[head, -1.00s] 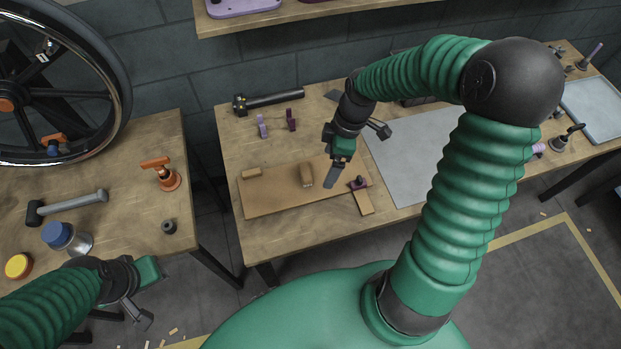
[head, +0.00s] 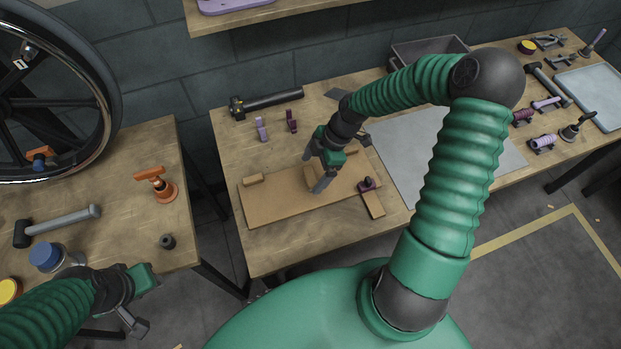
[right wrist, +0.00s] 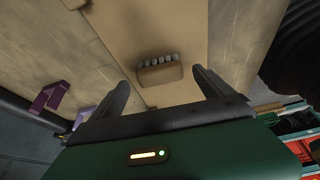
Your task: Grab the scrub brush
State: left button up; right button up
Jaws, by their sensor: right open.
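The scrub brush (head: 309,174) is a small tan block lying on a brown board (head: 275,205) on the middle bench. In the right wrist view the brush (right wrist: 160,74) shows a row of grey bristle tufts along one edge. My right gripper (head: 314,172) is open over the board, its fingers on either side of the brush and partly hiding it in the head view. In the right wrist view the brush is centred between the fingertips of the gripper (right wrist: 161,80), with gaps on both sides. My left gripper (head: 143,297) hangs near the left bench; its jaw opening is unclear.
Two purple pieces (head: 291,121) and a black tool (head: 266,102) are behind. A grey mat (head: 400,150) lies right. The left bench holds a hammer (head: 60,225).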

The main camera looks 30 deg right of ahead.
jog(key=x, duration=0.3)
jog(key=shift+r, duration=0.1)
jog(key=shift+c, duration=0.4)
jog(key=c, duration=1.4)
jog(key=shift+o, duration=0.2)
jog(key=shift+d+r, duration=0.1)
